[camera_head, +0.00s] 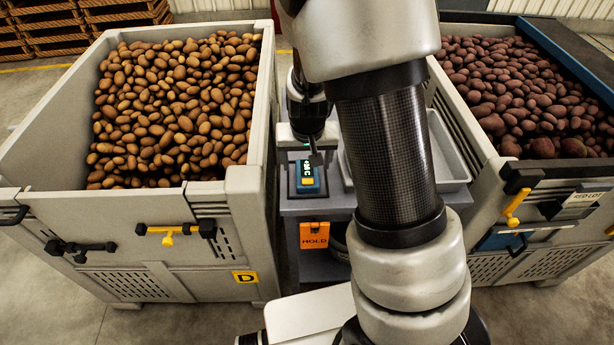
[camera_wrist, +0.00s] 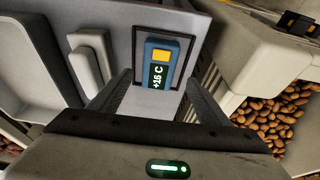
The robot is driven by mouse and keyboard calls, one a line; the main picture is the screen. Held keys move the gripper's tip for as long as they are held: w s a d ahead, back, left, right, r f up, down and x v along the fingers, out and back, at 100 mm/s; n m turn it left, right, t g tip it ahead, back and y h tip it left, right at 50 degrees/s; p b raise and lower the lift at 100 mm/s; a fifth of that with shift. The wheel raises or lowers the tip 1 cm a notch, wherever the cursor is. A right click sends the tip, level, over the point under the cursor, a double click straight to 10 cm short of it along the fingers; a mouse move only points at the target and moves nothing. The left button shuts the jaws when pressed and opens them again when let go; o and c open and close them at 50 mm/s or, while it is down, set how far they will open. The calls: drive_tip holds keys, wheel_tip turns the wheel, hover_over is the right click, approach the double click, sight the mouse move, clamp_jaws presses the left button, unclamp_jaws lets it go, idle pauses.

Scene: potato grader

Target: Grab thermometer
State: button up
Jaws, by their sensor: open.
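The thermometer (camera_wrist: 160,62) is a small blue block with a yellow button and a dark display reading "+16 C" in the wrist view. It rests on a grey stand between the two crates, and it shows in the head view (camera_head: 308,178) just below my gripper (camera_head: 316,157). In the wrist view my gripper (camera_wrist: 157,80) is open, with one finger to each side of the thermometer in the picture. No contact between the fingers and the thermometer is visible. My arm hides part of the stand in the head view.
A crate of brown potatoes (camera_head: 258,180) stands left, and a crate of reddish potatoes (camera_head: 475,130) stands right. A pale tray (camera_head: 455,172) lies on the stand right of my arm. A white object (camera_wrist: 88,62) sits beside the thermometer. An orange HOLD sign (camera_head: 314,235) hangs below.

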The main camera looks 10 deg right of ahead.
sight(307, 172)
drive_tip(key=b+x, duration=0.1)
drive_tip(key=x, duration=0.4)
drive_tip(key=shift+s+d, duration=0.1)
drive_tip(key=shift+r, duration=0.1)
drive_tip(key=c, duration=1.2)
